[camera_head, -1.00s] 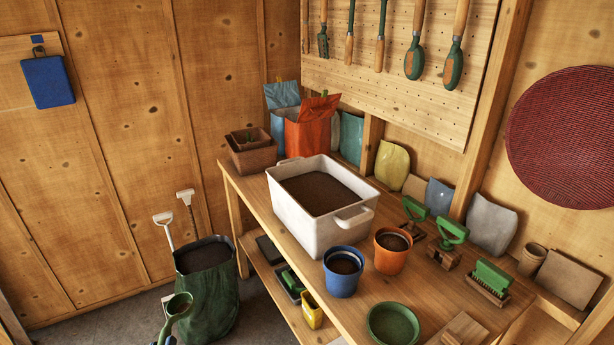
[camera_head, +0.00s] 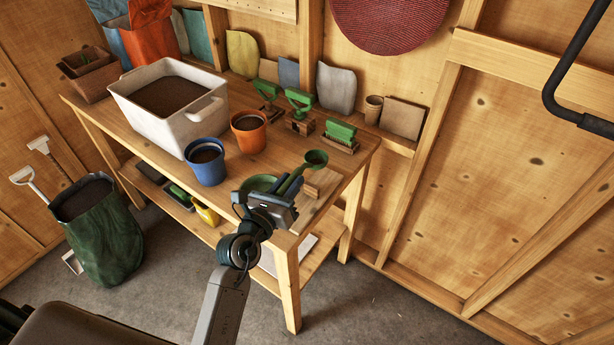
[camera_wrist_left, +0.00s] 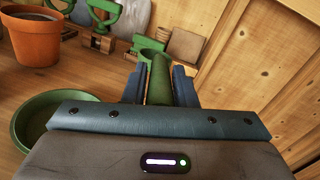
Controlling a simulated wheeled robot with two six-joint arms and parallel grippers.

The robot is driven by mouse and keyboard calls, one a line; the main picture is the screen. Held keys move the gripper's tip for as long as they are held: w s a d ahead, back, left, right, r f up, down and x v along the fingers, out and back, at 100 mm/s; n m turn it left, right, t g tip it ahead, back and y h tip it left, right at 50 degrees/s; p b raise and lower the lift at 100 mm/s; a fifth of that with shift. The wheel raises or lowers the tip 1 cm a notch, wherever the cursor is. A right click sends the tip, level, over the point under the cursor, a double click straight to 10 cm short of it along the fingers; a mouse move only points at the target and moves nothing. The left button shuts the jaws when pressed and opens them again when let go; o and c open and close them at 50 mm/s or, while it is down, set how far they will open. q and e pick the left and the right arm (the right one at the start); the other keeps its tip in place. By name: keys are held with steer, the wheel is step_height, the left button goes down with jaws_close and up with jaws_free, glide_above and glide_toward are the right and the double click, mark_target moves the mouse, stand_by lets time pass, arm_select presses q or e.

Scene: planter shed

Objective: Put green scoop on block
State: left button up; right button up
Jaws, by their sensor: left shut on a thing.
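The green scoop (camera_head: 315,158) is held over the front right of the bench in the head view. My left gripper (camera_head: 284,186) is shut on its handle, and the bowl points away from me. The left wrist view shows the green handle (camera_wrist_left: 159,82) between the blue fingers. A pale wooden block (camera_head: 325,183) lies near the bench's front right edge, beside and below the scoop. The gap between scoop and block is hard to judge. My left gripper hides part of the block area in the wrist view. My right gripper is not in view.
A green saucer (camera_head: 251,184) lies just left of the scoop. Blue (camera_head: 207,170) and orange (camera_head: 249,140) pots and a white soil tub (camera_head: 191,126) stand further left. Green-handled tools (camera_head: 300,101) and a brush (camera_head: 341,134) stand behind on the bench (camera_head: 230,204).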

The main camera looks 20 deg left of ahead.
arm_select(q)
steer(key=shift+w+d+r+m+h, duration=0.1)
steer(key=shift+w+d+m+h, duration=0.2)
steer(key=shift+w, duration=0.2)
steer(key=shift+w+d+r+m+h, duration=0.1)
steer(key=shift+w+d+m+h, duration=0.15)
steer(key=shift+w, duration=0.2)
steer(key=shift+w+d, duration=0.25)
steer(key=shift+w, duration=0.05)
steer(key=shift+h, duration=0.25)
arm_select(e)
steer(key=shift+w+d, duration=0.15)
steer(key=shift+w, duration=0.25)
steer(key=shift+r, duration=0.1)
